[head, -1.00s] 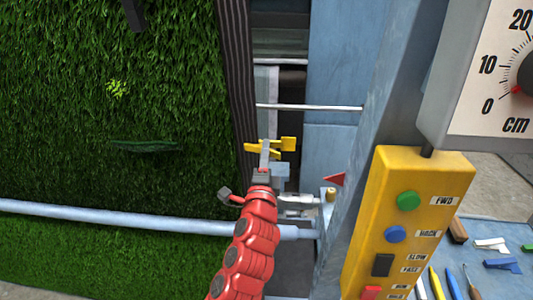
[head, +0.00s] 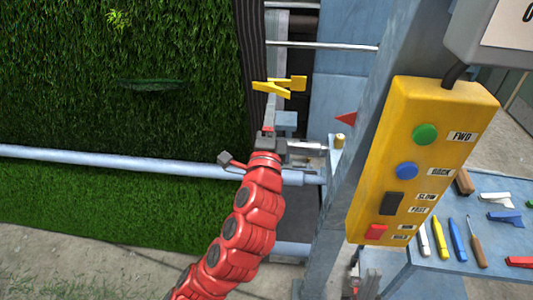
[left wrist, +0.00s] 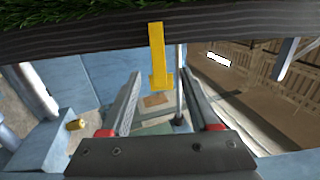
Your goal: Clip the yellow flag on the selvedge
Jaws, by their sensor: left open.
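The yellow flag (head: 285,85) sits at the dark striped selvedge (head: 252,65) along the turf's right edge, its left end overlapping the strip. In the left wrist view the yellow flag (left wrist: 160,60) lies across the selvedge (left wrist: 90,39) and sticks out past its edge. My left gripper (head: 271,105) is open just below the flag in the head view. In the left wrist view its two fingers (left wrist: 161,85) stand apart on either side of the flag's free end, not touching it. A grey part at the bottom looks like my right gripper (head: 369,275); its jaws are unclear.
A pale blue rail (head: 100,158) crosses the turf (head: 110,90). A blue post (head: 365,140) and yellow control box (head: 425,150) stand right of my left arm. A small red flag (head: 346,119) is near the post. A blue table (head: 500,235) holds clips and pens.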

